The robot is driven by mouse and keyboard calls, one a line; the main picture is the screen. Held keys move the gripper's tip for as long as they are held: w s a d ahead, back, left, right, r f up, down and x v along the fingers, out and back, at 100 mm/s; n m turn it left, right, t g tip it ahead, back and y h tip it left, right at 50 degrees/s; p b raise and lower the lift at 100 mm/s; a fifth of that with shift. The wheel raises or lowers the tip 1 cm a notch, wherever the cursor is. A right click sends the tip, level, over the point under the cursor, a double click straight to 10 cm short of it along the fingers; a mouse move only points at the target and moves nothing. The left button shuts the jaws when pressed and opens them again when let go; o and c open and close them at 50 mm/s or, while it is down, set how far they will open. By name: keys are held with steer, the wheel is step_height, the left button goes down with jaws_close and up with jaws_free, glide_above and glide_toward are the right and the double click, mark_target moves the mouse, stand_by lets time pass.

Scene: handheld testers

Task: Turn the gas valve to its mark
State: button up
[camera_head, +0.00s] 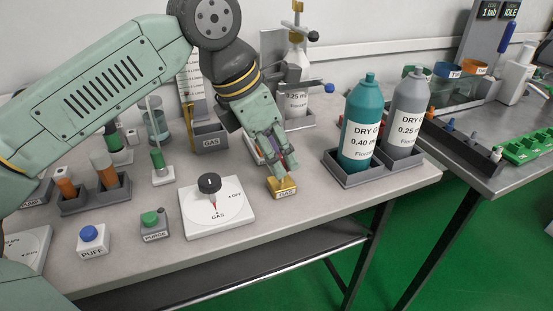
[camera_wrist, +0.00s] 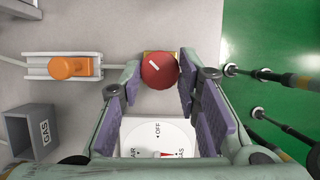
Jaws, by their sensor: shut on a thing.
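The gas valve shows in the head view as a gold block (camera_head: 284,189) labelled GAS near the table's front edge. In the wrist view its round red knob (camera_wrist: 159,71) with a short white line sits above a bit of yellow base. The line slants toward the upper left. My gripper (camera_head: 280,167) points down over the valve. In the wrist view my gripper (camera_wrist: 159,82) has its purple-padded fingers on either side of the knob, shut on it. The fingers hide most of the knob in the head view. I cannot make out the valve's target mark.
A white selector plate (camera_head: 236,222) with a black knob and red pointer stands just left of the valve. A rack with teal (camera_head: 362,123) and grey (camera_head: 405,110) bottles stands to the right. Purge (camera_head: 155,226) and puff (camera_head: 93,240) buttons are farther left. A grey GAS holder (camera_head: 210,141) is behind.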

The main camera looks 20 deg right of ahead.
steer(key=n+b, duration=0.1)
steer(key=n, duration=0.1)
steer(key=n+t+b, duration=0.1)
steer(key=n, duration=0.1)
steer(key=shift+s+f+n+t+y, duration=0.15)
steer(key=shift+s+n+t+y, duration=0.05)
steer(key=shift+n+t+y, duration=0.1)
steer(key=shift+c, duration=0.2)
steer(key=shift+s+d+n+t+y+b, duration=0.1)
steer(key=shift+n+t+y+b, duration=0.25)
steer(key=shift+n, duration=0.6)
steer(key=shift+s+n+t+y+b, duration=0.2)
steer(key=shift+n+b, duration=0.25)
steer(key=shift+n, duration=0.5)
steer(key=shift+o, duration=0.2)
steer(key=shift+w, duration=0.15)
steer(key=shift+c, duration=0.2)
steer(key=o, duration=1.2)
steer(key=shift+c, duration=0.2)
steer(key=v, duration=1.2)
